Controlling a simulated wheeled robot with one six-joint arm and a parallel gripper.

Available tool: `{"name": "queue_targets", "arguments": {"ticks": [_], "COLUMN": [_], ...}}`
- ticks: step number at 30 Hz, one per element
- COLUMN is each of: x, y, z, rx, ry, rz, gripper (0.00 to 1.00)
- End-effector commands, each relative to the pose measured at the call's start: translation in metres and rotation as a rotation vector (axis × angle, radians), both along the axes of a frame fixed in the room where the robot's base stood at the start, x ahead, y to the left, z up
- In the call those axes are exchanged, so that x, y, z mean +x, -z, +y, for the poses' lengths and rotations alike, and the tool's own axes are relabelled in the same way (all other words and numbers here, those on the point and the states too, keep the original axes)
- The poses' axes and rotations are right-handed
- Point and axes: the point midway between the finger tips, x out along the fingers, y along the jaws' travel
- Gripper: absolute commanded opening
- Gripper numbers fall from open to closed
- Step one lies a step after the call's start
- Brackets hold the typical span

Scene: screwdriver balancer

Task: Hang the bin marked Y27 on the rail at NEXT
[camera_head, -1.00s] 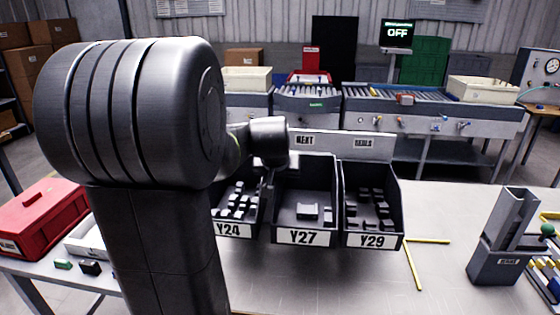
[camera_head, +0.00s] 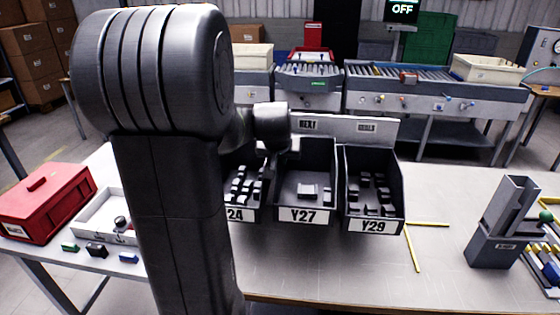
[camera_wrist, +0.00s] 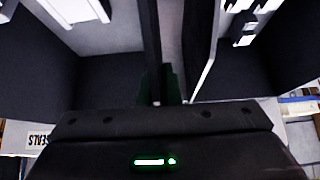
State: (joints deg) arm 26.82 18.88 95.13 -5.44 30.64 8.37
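The dark bin marked Y27 (camera_head: 308,165) is upright below the NEXT label (camera_head: 308,124) of the pale rail board (camera_head: 340,126). It has a few small blocks inside. My gripper (camera_head: 270,160) is at its rear left, partly behind my own arm in the head view. In the wrist view, my dark fingertips (camera_wrist: 160,90) lie around a thin side wall of Y27 and appear shut on it. Bin Y24 (camera_head: 256,190) is close on its left, partly covered by my arm. Bin Y29 (camera_head: 372,170) is on its right. Whether Y27's back touches the rail is hidden.
A red box (camera_head: 45,205) and a white tray (camera_head: 105,215) are on the left. Yellow rods (camera_head: 411,250) and a grey holder (camera_head: 505,225) are on the right. The bench front (camera_head: 330,270) is clear. Conveyors (camera_head: 420,95) stand behind.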

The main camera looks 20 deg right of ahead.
Motion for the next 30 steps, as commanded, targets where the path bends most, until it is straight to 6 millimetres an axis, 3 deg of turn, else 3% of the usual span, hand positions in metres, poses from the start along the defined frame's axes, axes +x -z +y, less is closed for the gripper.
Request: {"name": "queue_targets", "arguments": {"ticks": [7, 15, 30], "x": [0.017, 0.016, 0.016], "y": [0.000, 0.020, 0.023], "z": [-0.011, -0.010, -0.010], "rx": [0.001, 0.000, 0.000], "ry": [0.000, 0.000, 0.000], "rz": [0.001, 0.000, 0.000], "gripper": [0.00, 0.00, 0.00]}}
